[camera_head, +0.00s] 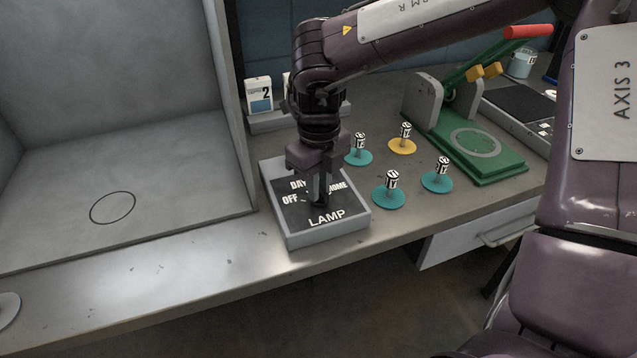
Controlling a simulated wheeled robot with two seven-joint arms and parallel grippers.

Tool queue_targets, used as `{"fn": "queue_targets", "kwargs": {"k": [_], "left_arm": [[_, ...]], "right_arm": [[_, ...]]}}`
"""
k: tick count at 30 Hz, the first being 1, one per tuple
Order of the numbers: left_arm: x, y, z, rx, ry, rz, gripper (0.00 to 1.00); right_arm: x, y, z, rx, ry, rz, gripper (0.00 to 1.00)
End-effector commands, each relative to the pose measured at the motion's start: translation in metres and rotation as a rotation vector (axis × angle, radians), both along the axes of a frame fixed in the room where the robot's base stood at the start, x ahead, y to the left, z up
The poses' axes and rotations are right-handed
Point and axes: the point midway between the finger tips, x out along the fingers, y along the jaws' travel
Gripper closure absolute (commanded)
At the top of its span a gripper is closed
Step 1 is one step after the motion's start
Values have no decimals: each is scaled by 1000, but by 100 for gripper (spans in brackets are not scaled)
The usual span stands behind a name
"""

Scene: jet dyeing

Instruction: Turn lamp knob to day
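The lamp panel (330,232) is a grey box with a dark face near the table's front edge. Its face reads DAY, OFF, HOME and LAMP in white letters. My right gripper (321,200) points straight down over the middle of this face, where the marks meet. The fingertips reach down to the face or very near it. The knob is hidden behind the fingers, so its pointing direction does not show. I cannot tell whether the fingers are closed on it. My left gripper is not in view.
Several teal discs (388,198) and one yellow disc (402,146) with labelled posts stand right of the panel. A green press (485,160) with a red-tipped lever is farther right. A grey booth (120,150) stands left. A white numbered card (259,95) stands behind.

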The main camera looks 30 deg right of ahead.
Motion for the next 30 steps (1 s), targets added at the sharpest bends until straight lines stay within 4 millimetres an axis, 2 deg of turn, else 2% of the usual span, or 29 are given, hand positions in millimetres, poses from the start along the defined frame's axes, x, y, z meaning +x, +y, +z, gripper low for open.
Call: {"fn": "queue_targets", "kwargs": {"k": [1, 4, 14, 24, 30], "left_arm": [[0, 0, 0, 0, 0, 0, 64], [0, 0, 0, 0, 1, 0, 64], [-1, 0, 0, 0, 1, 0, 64], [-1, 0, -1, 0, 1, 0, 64], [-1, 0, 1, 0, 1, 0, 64]], "right_arm": [[0, 0, 0, 0, -1, 0, 77], [0, 0, 0, 0, -1, 0, 65], [1, 0, 4, 0, -2, 0, 65], [1, 0, 59, 1, -5, -1, 65], [1, 0, 77, 0, -2, 0, 65]]}}
